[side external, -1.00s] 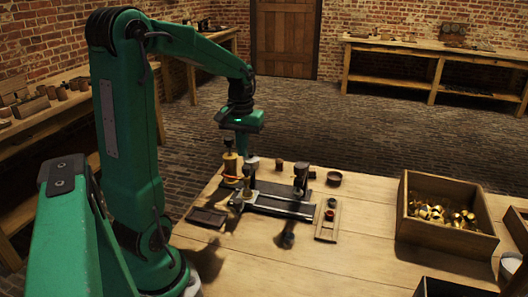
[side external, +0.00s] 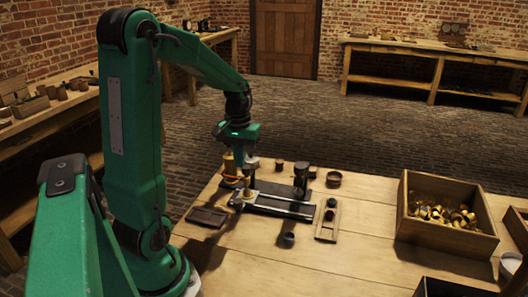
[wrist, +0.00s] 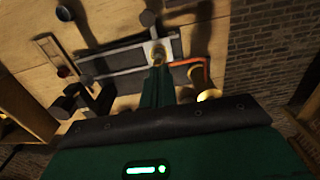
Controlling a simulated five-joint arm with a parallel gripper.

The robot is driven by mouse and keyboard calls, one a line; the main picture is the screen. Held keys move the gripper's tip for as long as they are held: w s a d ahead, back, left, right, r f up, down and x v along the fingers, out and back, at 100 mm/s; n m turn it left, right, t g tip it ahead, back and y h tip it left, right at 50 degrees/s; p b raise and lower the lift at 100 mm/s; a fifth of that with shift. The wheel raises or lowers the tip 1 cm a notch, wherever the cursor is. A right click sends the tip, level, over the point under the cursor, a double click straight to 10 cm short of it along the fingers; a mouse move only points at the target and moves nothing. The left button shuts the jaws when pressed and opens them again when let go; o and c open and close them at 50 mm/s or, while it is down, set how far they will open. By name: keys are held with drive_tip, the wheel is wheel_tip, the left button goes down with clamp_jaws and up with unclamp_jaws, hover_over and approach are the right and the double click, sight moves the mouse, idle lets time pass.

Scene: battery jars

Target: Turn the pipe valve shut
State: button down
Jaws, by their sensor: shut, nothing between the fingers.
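The pipe assembly stands on a dark base plate (side external: 270,188) on the wooden table, with a grey pipe running along it. At its near-left end is a pale square plate (side external: 245,196) with a brass fitting (wrist: 157,54) that looks like the valve. An orange-copper pipe (side external: 231,177) bends beside it, and it also shows in the wrist view (wrist: 188,64). My gripper (wrist: 158,72) is shut and empty. Its fingertips are right at the brass fitting, overlapping it in the wrist view; I cannot tell whether they touch. In the side view the fingers partly hide the fitting.
A dark upright cylinder (side external: 301,180) stands at the plate's far end. A wooden crate (side external: 405,228) of brass parts stands at right. The front table middle is clear.

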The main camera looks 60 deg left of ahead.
drive_tip(key=shift+f, duration=1.3)
drive_tip(key=shift+w+a, duration=0.1)
drive_tip(key=shift+w, duration=0.15)
drive_tip(key=shift+w+d, duration=0.3)
idle(0.4)
drive_tip(key=shift+s+d, duration=0.3)
drive_tip(key=shift+s, duration=0.05)
drive_tip(key=shift+r, duration=0.15)
drive_tip(key=shift+r, duration=2.9)
